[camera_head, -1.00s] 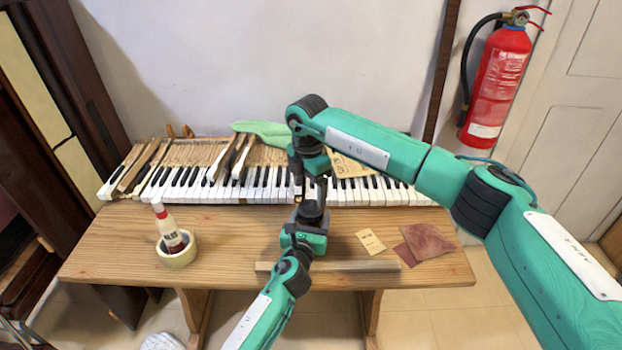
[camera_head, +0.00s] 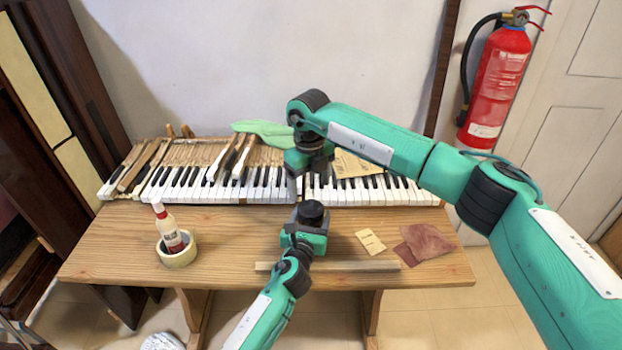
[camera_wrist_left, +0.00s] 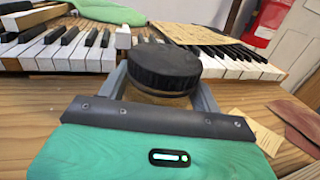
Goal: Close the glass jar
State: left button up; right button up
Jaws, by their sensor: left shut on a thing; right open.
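The glass jar shows in the left wrist view as a brownish band (camera_wrist_left: 158,98) under a wide black lid (camera_wrist_left: 165,66). The lid sits on top of the jar and looks level; whether it is fully tight cannot be told. In the head view the lid (camera_head: 312,212) is a dark disc at the table's middle. My left gripper (camera_head: 307,229) is shut on the jar, with a finger on each side below the lid. My right gripper (camera_head: 303,180) is open and empty, above and behind the jar, apart from the lid, over the piano keys.
The piano keyboard (camera_head: 200,184) lies along the back of the wooden table (camera_head: 120,248). A bottle (camera_head: 168,230) stands in a tape roll (camera_head: 178,255) at left. A wooden strip (camera_head: 345,266) lies in front; sandpaper pieces (camera_head: 425,243) and a tan card (camera_head: 370,242) lie right.

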aim_at(311, 208)
jog(key=n, duration=0.5)
jog(key=shift+r, duration=0.15)
jog(key=n, duration=0.4)
jog(key=shift+r, duration=0.15)
jog(key=n, duration=0.5)
jog(key=shift+s+d+r, duration=0.1)
jog(key=shift+r, duration=0.05)
jog(key=n, duration=0.5)
jog(key=shift+r+n, duration=0.2)
jog(key=shift+n, duration=0.1)
jog(key=shift+f, duration=0.15)
jog(key=shift+f, duration=3.9)
